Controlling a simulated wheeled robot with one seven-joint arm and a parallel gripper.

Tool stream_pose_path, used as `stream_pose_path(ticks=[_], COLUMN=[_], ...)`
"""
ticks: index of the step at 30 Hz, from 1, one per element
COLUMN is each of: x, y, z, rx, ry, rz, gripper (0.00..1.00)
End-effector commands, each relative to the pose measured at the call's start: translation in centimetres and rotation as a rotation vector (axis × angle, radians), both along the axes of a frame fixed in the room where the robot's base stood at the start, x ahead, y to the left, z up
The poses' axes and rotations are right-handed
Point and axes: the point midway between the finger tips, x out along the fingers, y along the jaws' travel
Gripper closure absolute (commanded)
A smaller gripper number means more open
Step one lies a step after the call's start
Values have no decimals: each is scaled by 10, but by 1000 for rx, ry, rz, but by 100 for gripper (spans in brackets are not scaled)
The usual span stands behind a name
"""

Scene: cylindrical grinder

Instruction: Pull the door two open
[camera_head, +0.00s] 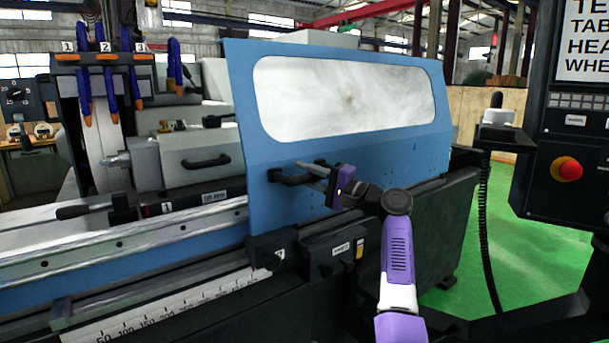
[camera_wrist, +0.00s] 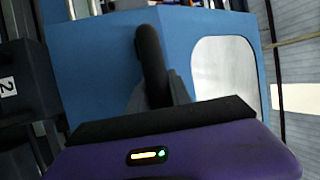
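The blue door (camera_head: 345,160) with a large window (camera_head: 345,95) stands on the machine's rail in the head view. Its black bar handle (camera_head: 290,179) is at the door's lower left. In the wrist view the handle (camera_wrist: 151,60) rises in front of the blue door panel (camera_wrist: 95,60). My gripper (camera_head: 312,167) is at the handle, its fingers pointing left. In the wrist view grey fingers (camera_wrist: 155,95) show on both sides of the handle. Whether they press on it is not clear; the purple hand hides their bases.
A grey unit with another black handle (camera_head: 206,161) stands left of the door. The blue rail (camera_head: 130,245) runs to the left below. A control panel with a red button (camera_head: 566,169) and a hanging cable (camera_head: 484,240) are at the right. Green floor is open behind.

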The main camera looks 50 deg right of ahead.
Motion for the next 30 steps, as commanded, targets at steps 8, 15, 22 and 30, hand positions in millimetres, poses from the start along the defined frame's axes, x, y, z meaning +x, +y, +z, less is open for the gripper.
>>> stream_pose_path(ticks=[8, 15, 22, 30], x=[1, -7, -42, -72], y=[1, -1, -4, -6], z=[0, -1, -9, -14], rx=[0, -1, 0, 0], ry=[0, -1, 1, 1], rz=[1, -1, -1, 1], gripper=[55, 55, 55, 55])
